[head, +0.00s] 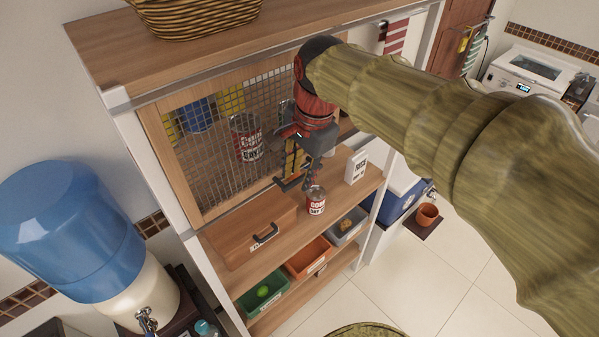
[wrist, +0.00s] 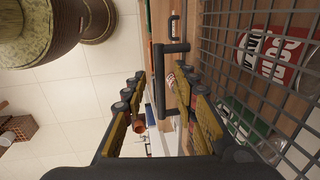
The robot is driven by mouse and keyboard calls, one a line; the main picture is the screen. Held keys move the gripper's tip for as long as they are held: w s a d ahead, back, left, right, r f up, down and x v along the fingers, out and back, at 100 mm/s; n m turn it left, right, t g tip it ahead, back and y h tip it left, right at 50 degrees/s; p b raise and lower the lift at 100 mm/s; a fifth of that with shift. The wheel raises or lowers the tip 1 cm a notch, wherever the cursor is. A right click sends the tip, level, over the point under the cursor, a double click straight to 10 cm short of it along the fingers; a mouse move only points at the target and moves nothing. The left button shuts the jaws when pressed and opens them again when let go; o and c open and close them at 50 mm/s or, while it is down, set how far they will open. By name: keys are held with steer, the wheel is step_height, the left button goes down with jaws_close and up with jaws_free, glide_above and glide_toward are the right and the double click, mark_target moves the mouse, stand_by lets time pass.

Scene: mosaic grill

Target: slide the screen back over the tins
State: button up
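The screen is a wire mesh panel in a wooden frame (head: 188,200), at the left of the shelf front in the head view. Its mesh also fills the right of the wrist view (wrist: 235,70). A red and white tin (head: 246,140) shows behind the mesh; it also shows large in the wrist view (wrist: 277,58). My gripper (head: 303,182) is at the screen's right edge. In the wrist view my gripper (wrist: 163,82) is open, with a black bar handle (wrist: 158,85) between its fingers. Contact with the handle cannot be told.
A smaller tin (head: 316,201) and a white box (head: 356,166) stand on the shelf below my gripper. A wooden box with a black handle (head: 262,222) sits to the left. Bins fill the lower shelf. A blue water jug (head: 70,235) stands at left.

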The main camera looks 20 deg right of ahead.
step_height(320, 180, up, 12)
steer(key=s, duration=0.2)
steer(key=shift+d+f, duration=0.15)
steer(key=shift+d, duration=0.25)
steer(key=shift+s, duration=0.1)
steer(key=s+f+n+t+b, duration=0.1)
steer(key=s+f+n+b, duration=0.2)
steer(key=f+b, duration=0.4)
steer(key=s+f+n+t+b, duration=0.1)
steer(key=s+f+n+b, duration=0.3)
steer(key=f, duration=1.3)
steer(key=s+f+n+t+b, duration=0.1)
steer(key=s+f+n+b, duration=0.3)
steer(key=f+n+b, duration=0.3)
step_height(320, 180, down, 6)
steer(key=b, duration=0.4)
steer(key=shift+s+d+r+t+h, duration=0.2)
steer(key=shift+s+t+h, duration=0.1)
steer(key=shift+h, duration=0.1)
